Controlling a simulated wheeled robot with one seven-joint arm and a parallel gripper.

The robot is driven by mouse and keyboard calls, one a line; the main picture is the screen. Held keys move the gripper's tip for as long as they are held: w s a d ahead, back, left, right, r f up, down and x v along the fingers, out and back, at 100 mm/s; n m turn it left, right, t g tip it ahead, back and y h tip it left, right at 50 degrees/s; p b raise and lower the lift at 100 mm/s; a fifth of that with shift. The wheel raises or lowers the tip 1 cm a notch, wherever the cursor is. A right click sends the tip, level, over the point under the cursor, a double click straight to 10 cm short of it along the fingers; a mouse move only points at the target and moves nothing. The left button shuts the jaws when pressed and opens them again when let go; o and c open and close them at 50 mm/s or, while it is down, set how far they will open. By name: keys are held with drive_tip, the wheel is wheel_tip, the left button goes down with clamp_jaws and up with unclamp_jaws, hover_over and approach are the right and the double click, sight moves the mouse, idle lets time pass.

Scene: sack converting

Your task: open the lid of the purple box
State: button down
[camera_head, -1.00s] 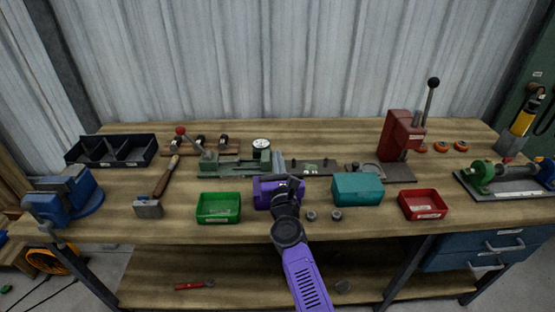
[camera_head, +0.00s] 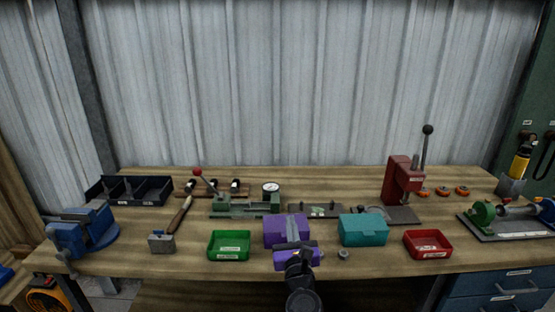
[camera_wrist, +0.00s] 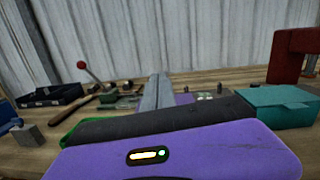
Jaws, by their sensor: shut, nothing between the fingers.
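The purple box (camera_head: 273,233) stands near the front middle of the workbench, between a green bin and a teal box. Its lid looks shut. My gripper (camera_head: 291,226) is in front of the box, with its purple housing below it and its fingers pointing at the box. The fingers are shut and empty. In the wrist view, the grey fingers (camera_wrist: 158,80) reach forward, and a little of the purple box (camera_wrist: 184,98) shows to their right. My gripper's housing hides most of the box there. I cannot tell whether the fingers touch it.
The teal box (camera_head: 363,230) stands close on the right, with a red bin (camera_head: 427,244) beyond it. The green bin (camera_head: 229,246) is on the left. A green fixture (camera_head: 245,205) with a dial gauge lies behind. A small round part (camera_head: 343,254) is right of my gripper.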

drive_tip(key=s+d+r+n+t, duration=0.1)
drive_tip(key=s+r+n, duration=0.2)
drive_tip(key=r+n, duration=0.35)
drive_tip(key=s+d+f+n, duration=0.3)
drive_tip(key=s+n, duration=0.3)
drive_tip(key=s, duration=0.1)
drive_tip(key=s+d+f+n, duration=0.2)
drive_tip(key=s+d+n, duration=0.1)
drive_tip(key=s+n, duration=0.35)
drive_tip(key=s+d+f+n, duration=0.3)
drive_tip(key=s+n, duration=0.2)
drive_tip(key=s, duration=0.3)
drive_tip(key=s+d+n+g, duration=0.1)
drive_tip(key=s+n, duration=0.2)
drive_tip(key=s, duration=0.8)
drive_tip(key=s+d+n+g+h, duration=0.1)
drive_tip(key=s+d+n+g, duration=0.1)
drive_tip(key=s, duration=1)
drive_tip(key=s+d+f+n+g, duration=0.1)
drive_tip(key=s+n, duration=0.4)
drive_tip(key=s, duration=0.7)
drive_tip(key=shift+s+d+g, duration=0.2)
drive_tip(key=shift+d+g, duration=0.4)
drive_tip(key=shift+g, duration=0.1)
